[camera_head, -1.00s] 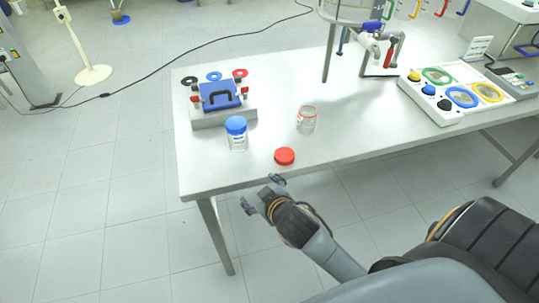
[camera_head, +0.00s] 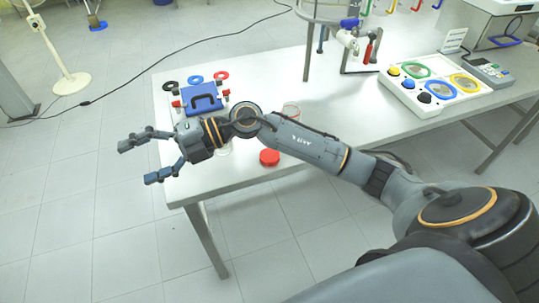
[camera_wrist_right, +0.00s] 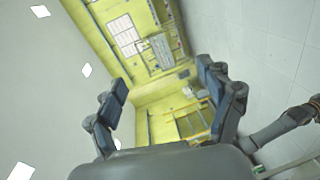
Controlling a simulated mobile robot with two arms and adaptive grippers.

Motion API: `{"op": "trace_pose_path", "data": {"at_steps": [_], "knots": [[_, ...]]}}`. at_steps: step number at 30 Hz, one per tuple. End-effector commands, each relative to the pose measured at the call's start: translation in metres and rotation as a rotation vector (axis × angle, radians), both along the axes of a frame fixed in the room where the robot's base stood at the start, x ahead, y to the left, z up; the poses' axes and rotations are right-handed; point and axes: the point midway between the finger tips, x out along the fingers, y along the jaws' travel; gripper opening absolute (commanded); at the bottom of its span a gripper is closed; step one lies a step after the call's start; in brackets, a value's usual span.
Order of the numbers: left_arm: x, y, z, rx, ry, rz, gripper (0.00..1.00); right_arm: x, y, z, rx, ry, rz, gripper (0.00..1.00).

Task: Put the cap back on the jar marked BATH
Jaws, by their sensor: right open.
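A red cap (camera_head: 269,157) lies on the table near its front edge, just below my right forearm. An open clear jar (camera_head: 291,110) stands behind the forearm, with only its upper part showing. The jar with the blue lid is almost wholly hidden behind my right wrist, with a sliver of clear wall (camera_head: 224,149) showing. No BATH marking is readable. My right gripper (camera_head: 138,162) is open and empty, reaching past the table's left edge and apart from cap and jars. Its spread fingers also show in the right wrist view (camera_wrist_right: 162,85), with nothing between them. My left gripper is not in view.
A blue block with a black handle (camera_head: 203,98) sits at the table's left, with black, blue and red rings (camera_head: 196,79) behind it. A white panel with coloured rings (camera_head: 432,88) and a metal stand (camera_head: 308,50) are further right.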

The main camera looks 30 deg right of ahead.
Motion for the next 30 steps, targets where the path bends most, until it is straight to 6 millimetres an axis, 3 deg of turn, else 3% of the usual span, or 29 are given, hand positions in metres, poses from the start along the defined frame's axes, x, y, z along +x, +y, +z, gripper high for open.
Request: {"op": "trace_pose_path", "data": {"at_steps": [5, 9, 15, 18, 23, 30], "knots": [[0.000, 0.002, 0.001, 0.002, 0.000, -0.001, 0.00, 0.006, -0.052, -0.044, -0.427, 0.010, 0.107, 0.81], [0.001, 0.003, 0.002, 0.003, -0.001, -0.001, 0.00, 0.017, -0.124, -0.066, -0.771, 0.081, 0.108, 0.81], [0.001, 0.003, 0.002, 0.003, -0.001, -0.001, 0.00, 0.025, -0.232, -0.063, -1.161, 0.232, 0.014, 0.81], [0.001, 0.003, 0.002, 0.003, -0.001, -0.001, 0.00, 0.025, -0.270, -0.054, -1.281, 0.299, -0.038, 0.81], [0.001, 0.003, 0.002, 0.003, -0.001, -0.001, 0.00, 0.021, -0.300, -0.045, -1.374, 0.361, -0.085, 0.81], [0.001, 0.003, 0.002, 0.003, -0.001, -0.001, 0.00, 0.021, -0.304, -0.044, -1.387, 0.371, -0.090, 0.81]]}}
